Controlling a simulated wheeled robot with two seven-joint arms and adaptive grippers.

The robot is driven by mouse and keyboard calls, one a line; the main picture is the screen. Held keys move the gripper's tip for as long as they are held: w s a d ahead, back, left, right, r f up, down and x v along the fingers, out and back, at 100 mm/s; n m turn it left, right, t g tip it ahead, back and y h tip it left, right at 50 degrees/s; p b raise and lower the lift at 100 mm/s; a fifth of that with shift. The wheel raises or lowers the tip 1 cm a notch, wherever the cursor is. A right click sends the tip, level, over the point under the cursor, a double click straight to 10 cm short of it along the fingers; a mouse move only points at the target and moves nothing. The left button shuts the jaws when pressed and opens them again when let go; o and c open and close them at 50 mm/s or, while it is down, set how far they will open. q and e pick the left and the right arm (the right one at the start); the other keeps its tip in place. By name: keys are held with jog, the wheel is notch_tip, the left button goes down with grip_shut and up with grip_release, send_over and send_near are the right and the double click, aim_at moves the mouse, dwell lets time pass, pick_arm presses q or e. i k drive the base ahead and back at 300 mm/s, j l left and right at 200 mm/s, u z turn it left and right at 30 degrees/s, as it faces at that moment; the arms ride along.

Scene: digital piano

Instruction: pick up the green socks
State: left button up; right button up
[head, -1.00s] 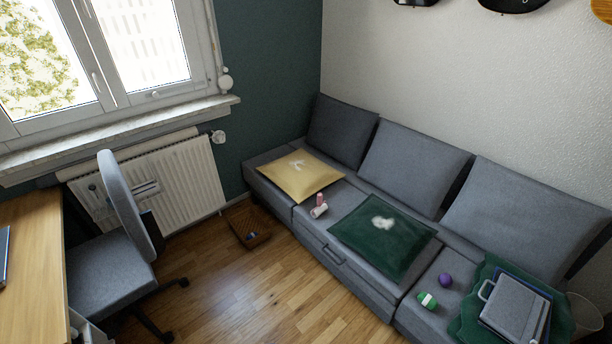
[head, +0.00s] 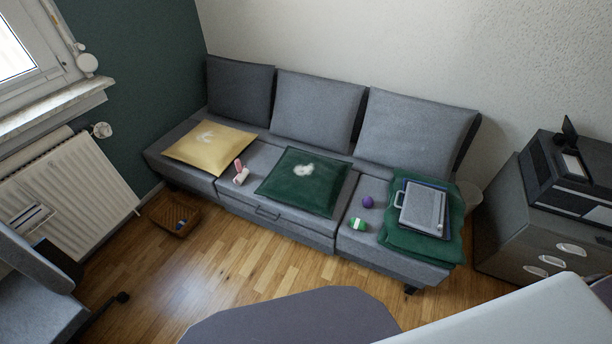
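A small green and white rolled item (head: 358,224), which looks like the green socks, lies on the right part of the grey sofa (head: 345,247), near its front edge. A purple ball-like item (head: 367,202) lies just behind it. A pink and white item (head: 240,173) lies on the sofa between the yellow and the dark green cushions. Neither of my grippers shows in the head view.
A yellow cushion (head: 210,146), a dark green cushion (head: 304,181) and a green blanket (head: 398,244) with a grey case (head: 423,207) lie on the sofa. A brown basket (head: 174,216) stands on the floor left. A grey cabinet (head: 510,235) stands right. Wooden floor (head: 240,275) before the sofa is clear.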

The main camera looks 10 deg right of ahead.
aim_at(358, 224)
jog(key=z, duration=1.1)
jog(key=l+z, duration=0.1)
jog(key=k, duration=0.05)
